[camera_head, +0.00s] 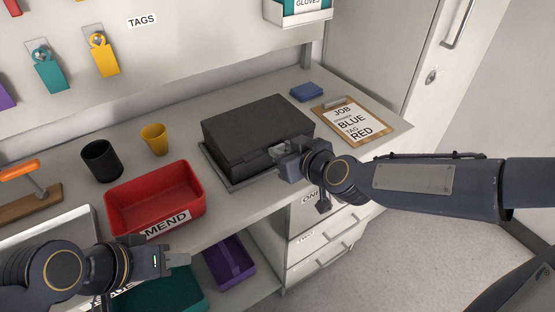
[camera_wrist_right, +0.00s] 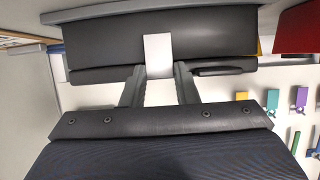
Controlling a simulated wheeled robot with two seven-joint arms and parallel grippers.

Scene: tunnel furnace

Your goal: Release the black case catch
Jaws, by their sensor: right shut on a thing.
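The black case (camera_head: 255,122) lies with its lid down on a grey tray (camera_head: 216,172) on the bench. My right gripper (camera_head: 279,150) is at the front face of the case, toward its right end. In the right wrist view the case (camera_wrist_right: 110,38) is at the top, and a pale catch plate (camera_wrist_right: 158,52) shows on its front. The fingers of my right gripper (camera_wrist_right: 158,80) are shut on this catch, one on each side. My left gripper (camera_head: 180,260) is away from the case, in front of the red bin; its finger gap cannot be made out.
A red bin (camera_head: 120,222) marked MEND, a black cup (camera_head: 101,161) and a yellow cup (camera_head: 154,139) stand left of the case. A clipboard (camera_head: 371,133) and a blue block (camera_head: 306,92) lie right of it. A purple bin (camera_head: 232,270) sits below the bench.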

